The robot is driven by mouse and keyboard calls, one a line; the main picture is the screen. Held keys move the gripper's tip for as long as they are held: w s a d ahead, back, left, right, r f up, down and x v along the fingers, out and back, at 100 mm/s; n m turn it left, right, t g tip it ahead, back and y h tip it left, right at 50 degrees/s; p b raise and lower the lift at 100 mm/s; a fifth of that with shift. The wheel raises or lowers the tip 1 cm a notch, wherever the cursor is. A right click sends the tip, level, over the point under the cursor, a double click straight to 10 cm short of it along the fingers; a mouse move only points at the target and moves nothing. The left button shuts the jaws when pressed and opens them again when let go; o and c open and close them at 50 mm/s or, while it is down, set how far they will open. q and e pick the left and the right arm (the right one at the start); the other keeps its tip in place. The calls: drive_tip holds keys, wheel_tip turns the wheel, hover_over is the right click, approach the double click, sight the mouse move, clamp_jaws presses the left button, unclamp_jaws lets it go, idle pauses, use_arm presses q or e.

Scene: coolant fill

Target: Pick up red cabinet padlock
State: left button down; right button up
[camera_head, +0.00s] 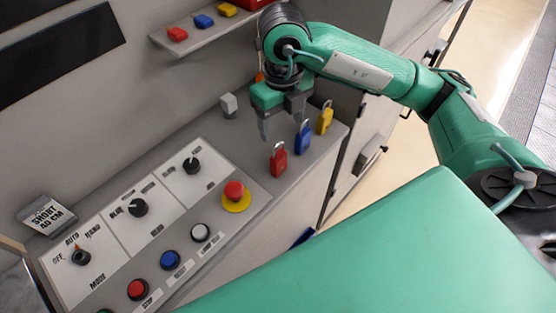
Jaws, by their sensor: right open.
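The red padlock (278,160) stands upright with its grey shackle on top, on the ledge at the right end of the control panel. A blue padlock (303,138) and a yellow padlock (324,118) stand in a row behind it to the right. My right gripper (281,125) points down from the green arm, its fingers apart and empty. Its fingertips show just above and behind the red padlock in the picture, and I cannot tell the exact gap. My left gripper is not in view.
The control panel (113,222) with knobs and buttons lies to the left, including a red emergency button (234,192) on a yellow ring. A small grey block (229,105) stands near the wall. A shelf (206,33) above holds red, blue and yellow pieces.

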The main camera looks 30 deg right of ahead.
hover_over(279, 155)
drive_tip(key=f, duration=0.6)
drive_tip(key=shift+s+d, duration=0.1)
drive_tip(key=shift+d, duration=0.1)
drive_tip(key=shift+a+f+p, duration=0.2)
drive_tip(key=shift+f+p, duration=0.2)
drive_tip(key=shift+f, duration=2.25)
drive_tip(key=c, duration=1.1)
